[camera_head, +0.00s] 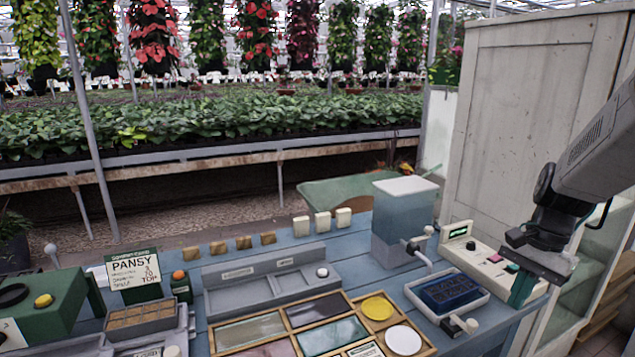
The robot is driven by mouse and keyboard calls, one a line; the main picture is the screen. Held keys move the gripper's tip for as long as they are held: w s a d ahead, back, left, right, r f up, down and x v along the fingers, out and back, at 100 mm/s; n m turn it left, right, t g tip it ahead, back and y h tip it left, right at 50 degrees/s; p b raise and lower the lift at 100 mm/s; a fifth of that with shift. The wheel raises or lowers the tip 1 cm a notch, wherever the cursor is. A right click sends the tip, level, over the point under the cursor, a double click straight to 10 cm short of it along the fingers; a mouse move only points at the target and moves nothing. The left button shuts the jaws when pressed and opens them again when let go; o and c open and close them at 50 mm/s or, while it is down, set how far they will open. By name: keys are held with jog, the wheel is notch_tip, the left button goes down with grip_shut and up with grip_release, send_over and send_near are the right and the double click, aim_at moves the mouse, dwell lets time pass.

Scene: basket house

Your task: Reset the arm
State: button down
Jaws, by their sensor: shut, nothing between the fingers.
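My arm reaches in from the upper right edge and points down. My gripper (521,290) is at the right end of the blue table (355,249), just over or beside the right end of a cream control box (485,259). Its fingers look shut, with nothing seen between them. I cannot tell whether the fingertips touch the box or the table.
A blue tank (401,222) with a tap stands left of the box, behind a dark blue tray (449,291). A wooden sorting tray (433,341) holds yellow and white discs. A grey rail (265,285) and green machine (45,300) stand farther left. A tall cabinet (510,130) stands behind.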

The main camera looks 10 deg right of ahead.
jog(key=s+a+r+n+h, duration=0.1)
jog(key=s+a+r+n, duration=0.1)
jog(key=a, duration=0.5)
jog(key=s+a+r+n+t, duration=0.1)
jog(key=s+a+r+n, duration=0.2)
jog(key=s+a+n, duration=0.2)
jog(key=s+a+r+n+t+h, duration=0.1)
jog(key=s+a+r+n, duration=0.2)
jog(key=a+n, duration=0.4)
jog(key=shift+s+a+h, duration=0.15)
jog(key=shift+a+h, duration=0.15)
jog(key=shift+a, duration=0.55)
jog(key=shift+d+f, duration=0.1)
dwell(1.1)
jog(key=w+d+f+n+g, duration=0.1)
jog(key=w+d+f+n, duration=0.1)
jog(key=w+d, duration=0.3)
jog(key=w+d+f+n+g+h, duration=0.1)
jog(key=w+d+f+n, duration=0.2)
jog(key=w, duration=0.9)
jog(key=w+d+f+n+g, duration=0.1)
jog(key=w+d+f+n, duration=0.1)
jog(key=w+d+f, duration=0.3)
jog(key=w+d, duration=0.1)
jog(key=w, duration=0.2)
jog(key=shift+w+d+n+h, duration=0.3)
jog(key=shift+w+n, duration=0.1)
